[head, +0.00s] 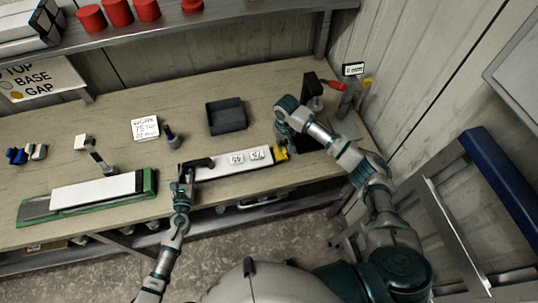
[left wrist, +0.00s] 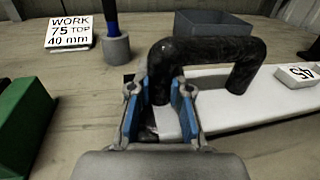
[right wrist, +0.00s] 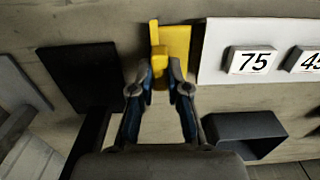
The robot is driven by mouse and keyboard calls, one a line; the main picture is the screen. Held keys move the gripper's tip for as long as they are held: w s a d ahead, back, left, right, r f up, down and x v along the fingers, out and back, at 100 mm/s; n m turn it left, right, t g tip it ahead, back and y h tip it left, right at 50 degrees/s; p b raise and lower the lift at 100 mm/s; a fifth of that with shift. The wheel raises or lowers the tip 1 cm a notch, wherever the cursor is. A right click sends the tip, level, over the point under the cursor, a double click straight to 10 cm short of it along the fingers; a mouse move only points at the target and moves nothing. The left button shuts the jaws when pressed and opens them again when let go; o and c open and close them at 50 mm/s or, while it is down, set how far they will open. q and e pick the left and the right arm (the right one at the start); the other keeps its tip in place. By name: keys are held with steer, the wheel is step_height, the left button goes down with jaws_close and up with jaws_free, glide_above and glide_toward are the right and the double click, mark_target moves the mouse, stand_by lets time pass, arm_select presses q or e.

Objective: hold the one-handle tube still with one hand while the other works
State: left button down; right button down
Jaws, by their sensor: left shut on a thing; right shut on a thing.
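The one-handle tube (head: 220,168) is a long white piece lying on the bench, with number tags 45 and 75 on top. Its black bent handle (head: 201,163) is at the left end. My left gripper (left wrist: 160,98) is shut on the near leg of the handle, with blue pads on both sides. A yellow piece (head: 281,153) sits at the tube's right end. My right gripper (right wrist: 160,80) is shut on the yellow piece's narrow tab (right wrist: 184,62); its fingers hide part of it.
A sign (head: 145,128) reads "WORK 75 TOP 40 mm". A dark open tray (head: 226,116) stands behind the tube. A second white piece (head: 98,190) rests in a green holder (head: 38,209) at left. A red-handled tool (head: 324,86) stands at the back right.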

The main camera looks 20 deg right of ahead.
steer(key=shift+r, duration=2.65)
arm_select(q)
steer(key=c, duration=1)
jaws_free()
steer(key=s, duration=0.4)
steer(key=s+a, duration=0.1)
steer(key=s, duration=0.2)
steer(key=s+a, duration=0.1)
steer(key=s, duration=0.3)
steer(key=shift+s+a+f, duration=0.1)
steer(key=shift+s+a, duration=0.05)
steer(key=shift+s, duration=0.2)
